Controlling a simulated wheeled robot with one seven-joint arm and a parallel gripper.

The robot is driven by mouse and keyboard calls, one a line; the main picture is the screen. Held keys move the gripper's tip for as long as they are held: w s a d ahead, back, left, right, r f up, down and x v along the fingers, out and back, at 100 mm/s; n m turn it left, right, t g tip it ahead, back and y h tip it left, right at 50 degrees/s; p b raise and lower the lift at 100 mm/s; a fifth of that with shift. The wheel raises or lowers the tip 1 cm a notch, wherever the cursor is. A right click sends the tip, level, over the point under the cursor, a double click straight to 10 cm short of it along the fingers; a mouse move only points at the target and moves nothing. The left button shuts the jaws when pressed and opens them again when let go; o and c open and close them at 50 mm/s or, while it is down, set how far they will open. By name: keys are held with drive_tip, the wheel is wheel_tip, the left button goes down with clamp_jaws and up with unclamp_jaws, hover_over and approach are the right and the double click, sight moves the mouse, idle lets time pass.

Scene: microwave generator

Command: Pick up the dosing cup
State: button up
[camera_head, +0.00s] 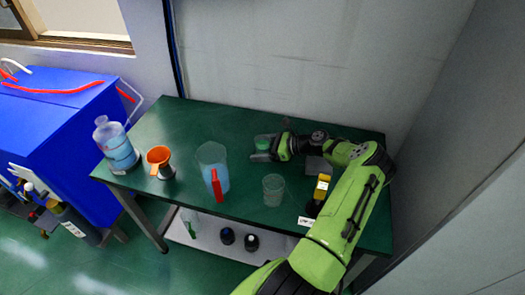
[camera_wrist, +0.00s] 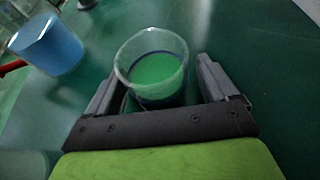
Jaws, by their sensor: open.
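A clear cup with green inside, which I take for the dosing cup (camera_head: 263,143), stands upright on the green table (camera_head: 340,212) near its back edge. In the wrist view the cup (camera_wrist: 150,62) is between the two fingers of my gripper (camera_wrist: 158,82). There is a visible gap at the fingers, so they are not closed on it. My gripper (camera_head: 265,150) is open and low over the table, reaching in from the right. The cup's lower part is partly hidden by the gripper's palm. Whether the green is liquid or the table seen through is unclear.
A pitcher (camera_head: 214,170) with blue liquid and a red handle stands left of my gripper. A clear beaker (camera_head: 273,190) is in front. An orange funnel (camera_head: 159,156) and a blue-liquid bottle (camera_head: 116,146) stand farther left. A yellow-and-black item (camera_head: 322,187) lies near my arm.

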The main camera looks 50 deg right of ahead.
drive_tip(key=shift+r, duration=0.1)
drive_tip(key=c, duration=1.1)
drive_tip(key=shift+r, duration=0.1)
